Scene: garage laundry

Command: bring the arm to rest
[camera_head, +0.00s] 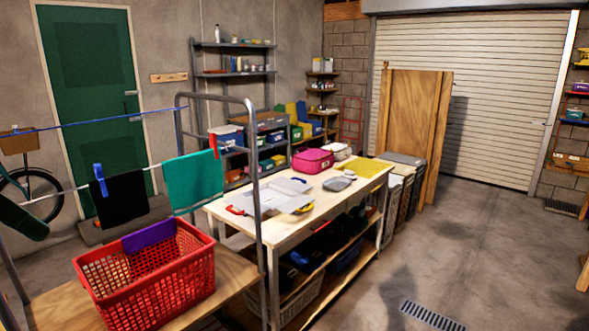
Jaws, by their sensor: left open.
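I cannot make out either gripper or either arm in the head view. A dark green rounded shape (22,221) is cut off by the left edge, and I cannot tell what it is. A red plastic basket (150,285) stands on a wooden surface at the lower left, with a purple cloth (150,235) over its back rim. A black cloth (121,202) hangs on a line with a blue clip (99,180), beside a teal cloth (192,180).
A grey metal frame (256,180) rises beside the basket. A long workbench (285,225) holds papers, a pink case (312,161) and a yellow mat (356,171). Shelves, a green door (90,70) and a roller door (480,90) stand behind. The floor at right is mostly clear around a drain grate (431,315).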

